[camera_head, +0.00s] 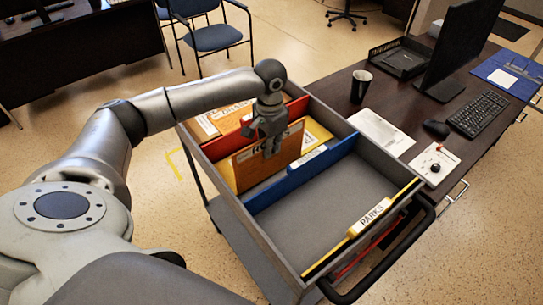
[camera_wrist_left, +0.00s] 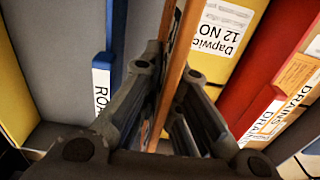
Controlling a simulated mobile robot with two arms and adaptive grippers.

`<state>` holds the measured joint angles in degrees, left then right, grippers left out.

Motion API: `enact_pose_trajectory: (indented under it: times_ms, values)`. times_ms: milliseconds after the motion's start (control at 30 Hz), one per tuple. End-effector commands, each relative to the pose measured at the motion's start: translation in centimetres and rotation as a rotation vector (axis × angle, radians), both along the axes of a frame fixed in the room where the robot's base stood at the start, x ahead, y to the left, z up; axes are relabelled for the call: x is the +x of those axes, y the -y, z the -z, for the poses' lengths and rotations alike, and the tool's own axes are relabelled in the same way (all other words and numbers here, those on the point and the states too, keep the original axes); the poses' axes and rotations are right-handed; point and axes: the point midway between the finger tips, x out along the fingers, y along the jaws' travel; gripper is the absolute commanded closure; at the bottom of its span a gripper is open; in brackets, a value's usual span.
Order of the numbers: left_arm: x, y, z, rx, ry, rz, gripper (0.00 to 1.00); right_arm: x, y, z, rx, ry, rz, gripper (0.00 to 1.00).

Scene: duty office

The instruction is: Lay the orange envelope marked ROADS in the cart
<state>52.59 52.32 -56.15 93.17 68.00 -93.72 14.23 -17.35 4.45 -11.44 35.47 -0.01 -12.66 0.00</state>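The orange envelope (camera_head: 250,165), its label partly hidden and showing "RO", stands upright in the grey cart (camera_head: 237,225), in the section between the red divider (camera_head: 297,108) and the blue divider (camera_head: 315,172). My left gripper (camera_head: 269,150) is at its top edge. In the left wrist view the envelope (camera_wrist_left: 179,60) is seen edge-on between the fingers (camera_wrist_left: 165,110), which appear closed on it. The blue divider (camera_wrist_left: 117,35) has a white label starting "RO" there. I cannot tell whether the envelope's lower edge touches the cart floor. My right gripper is not in view.
A yellow envelope (camera_head: 318,132) is in the same section. Another envelope (camera_head: 207,124) lies behind the red divider. The section before the yellow PARKS divider (camera_head: 372,217) is empty. A desk (camera_head: 340,88) with a cup (camera_head: 361,86) and keyboard (camera_head: 478,113) adjoins the cart's right.

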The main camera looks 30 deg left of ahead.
Motion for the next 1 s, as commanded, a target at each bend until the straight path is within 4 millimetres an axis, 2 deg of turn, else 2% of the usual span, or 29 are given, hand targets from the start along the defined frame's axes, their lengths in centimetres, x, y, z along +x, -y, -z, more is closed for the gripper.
enact_pose_trajectory:
  times_ms: [200,300,667,867,1000]
  values:
    - [-0.1,0.0,3.6,0.001,-0.005,0.0,1.0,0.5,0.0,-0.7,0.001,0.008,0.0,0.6]
    - [-0.1,0.0,4.5,0.0,-0.003,0.0,1.0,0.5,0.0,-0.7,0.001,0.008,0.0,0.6]
    - [-0.1,0.0,4.8,0.001,-0.002,0.0,1.0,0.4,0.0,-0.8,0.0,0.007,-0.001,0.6]
    - [-0.1,0.0,4.9,0.002,-0.002,0.0,0.73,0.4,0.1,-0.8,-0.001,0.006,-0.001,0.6]
    - [-0.1,0.0,4.9,0.001,-0.002,0.0,0.73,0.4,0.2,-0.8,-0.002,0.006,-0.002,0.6]
